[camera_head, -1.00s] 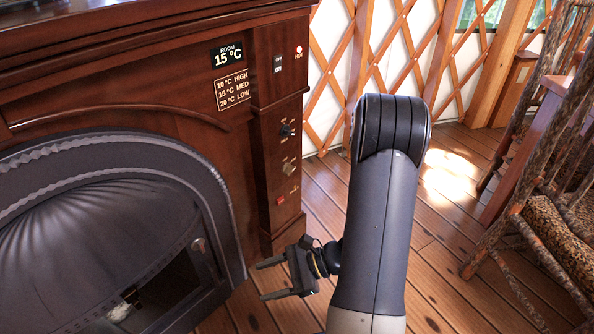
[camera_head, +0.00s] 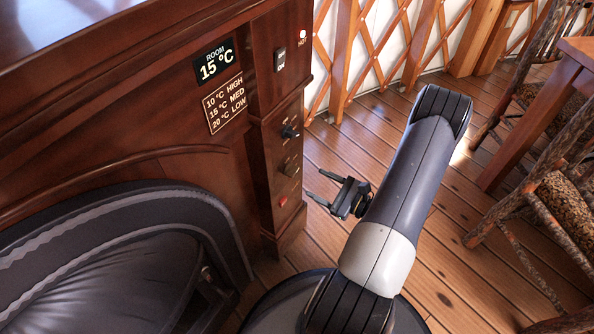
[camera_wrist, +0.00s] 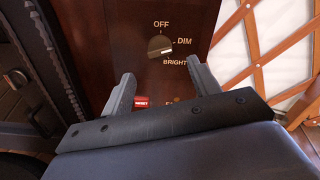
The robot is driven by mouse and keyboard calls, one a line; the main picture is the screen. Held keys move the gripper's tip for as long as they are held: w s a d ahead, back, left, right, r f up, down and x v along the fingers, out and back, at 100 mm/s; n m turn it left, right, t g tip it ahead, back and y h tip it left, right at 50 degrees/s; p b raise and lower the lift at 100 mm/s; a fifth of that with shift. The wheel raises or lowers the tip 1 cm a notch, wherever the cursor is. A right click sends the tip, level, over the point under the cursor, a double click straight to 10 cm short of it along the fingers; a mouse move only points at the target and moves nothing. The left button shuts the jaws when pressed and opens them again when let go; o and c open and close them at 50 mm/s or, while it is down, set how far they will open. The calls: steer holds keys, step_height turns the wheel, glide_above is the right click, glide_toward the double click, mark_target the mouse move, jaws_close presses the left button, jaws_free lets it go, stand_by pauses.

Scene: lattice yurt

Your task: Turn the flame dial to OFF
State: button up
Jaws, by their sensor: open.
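The dial also shows in the head view (camera_head: 289,167), between a black dial (camera_head: 289,131) above and a red button (camera_head: 282,201) below. My gripper (camera_head: 315,183) is open and empty, to the right of the pillar and apart from it, fingers toward it. In the wrist view its fingertips (camera_wrist: 161,75) are spread on either side, below the dial.
The red RESET button (camera_wrist: 141,101) shows between my fingers. Chairs and a table (camera_head: 545,110) stand right, with clear floor between.

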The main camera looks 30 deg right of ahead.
mark_target(291, 170)
steer(key=b+x, duration=0.1)
steer(key=x, duration=0.7)
steer(key=c, duration=1)
steer(key=shift+o, duration=0.2)
